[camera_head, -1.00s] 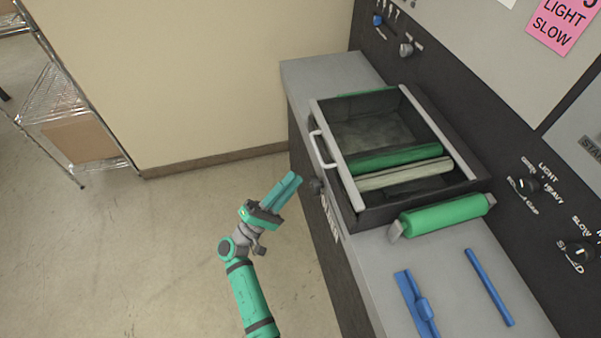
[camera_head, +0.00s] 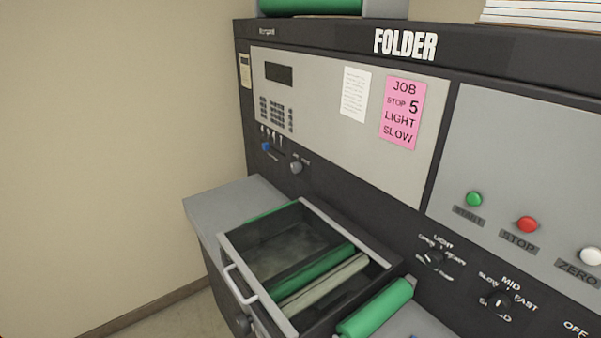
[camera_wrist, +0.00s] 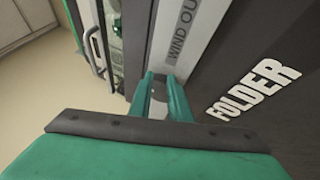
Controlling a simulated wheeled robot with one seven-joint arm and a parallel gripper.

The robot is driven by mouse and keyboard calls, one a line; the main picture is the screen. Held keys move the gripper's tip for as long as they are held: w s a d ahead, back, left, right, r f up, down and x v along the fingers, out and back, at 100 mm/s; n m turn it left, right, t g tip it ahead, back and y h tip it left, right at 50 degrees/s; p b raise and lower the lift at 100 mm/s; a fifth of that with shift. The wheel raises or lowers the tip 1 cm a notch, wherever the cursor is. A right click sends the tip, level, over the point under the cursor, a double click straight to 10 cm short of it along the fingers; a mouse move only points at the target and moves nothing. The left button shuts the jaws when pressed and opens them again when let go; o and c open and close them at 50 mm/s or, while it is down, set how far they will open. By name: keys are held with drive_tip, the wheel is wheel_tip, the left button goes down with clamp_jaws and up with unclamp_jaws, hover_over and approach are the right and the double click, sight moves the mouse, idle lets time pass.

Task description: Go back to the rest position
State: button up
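My gripper (camera_wrist: 160,80) shows only in the wrist view. Its two teal fingers stand apart with a gap between them, and I see nothing held. A round pale part, perhaps a knob, shows in the gap; I cannot tell whether the fingers touch it. Beyond the fingers is a grey strip lettered "WIND OU" (camera_wrist: 183,38), and the dark panel lettered "FOLDER" (camera_wrist: 254,88) lies to their right. The head view shows none of my arm.
The open tray (camera_head: 330,238) with green and pale rollers juts from the machine, its handle (camera_head: 240,284) at the left. A green roller (camera_head: 375,308) lies beside it. The control panel (camera_head: 340,120) rises behind. Open floor (camera_wrist: 35,75) shows at left in the wrist view.

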drive_tip(key=s+d+f+m+g+y, duration=0.1)
drive_tip(key=s+d+f+g+y, duration=0.15)
drive_tip(key=f, duration=0.35)
drive_tip(key=s+d+f+g+y, duration=0.1)
drive_tip(key=s+d+f+g, duration=0.1)
drive_tip(key=s+d+f, duration=0.3)
drive_tip(key=s+d+f+m+g+y, duration=0.1)
drive_tip(key=s+f+m+g+y, duration=0.15)
drive_tip(key=s+f, duration=0.5)
drive_tip(key=s+d+r+m+t, duration=0.1)
drive_tip(key=s+d+r+m, duration=0.2)
drive_tip(key=r, duration=0.4)
drive_tip(key=s+d+r+m+t+y, duration=0.1)
drive_tip(key=s+d+r+m, duration=0.1)
drive_tip(key=s+r+m, duration=0.3)
drive_tip(key=s+d+r+m+t+y, duration=0.1)
drive_tip(key=s+d+r+m, duration=0.2)
drive_tip(key=s+r, duration=0.4)
wheel_tip(320, 180, up, 3)
drive_tip(key=shift+s+d+r+m, duration=0.2)
drive_tip(key=shift+s+d+m, duration=0.15)
drive_tip(key=shift+m, duration=0.2)
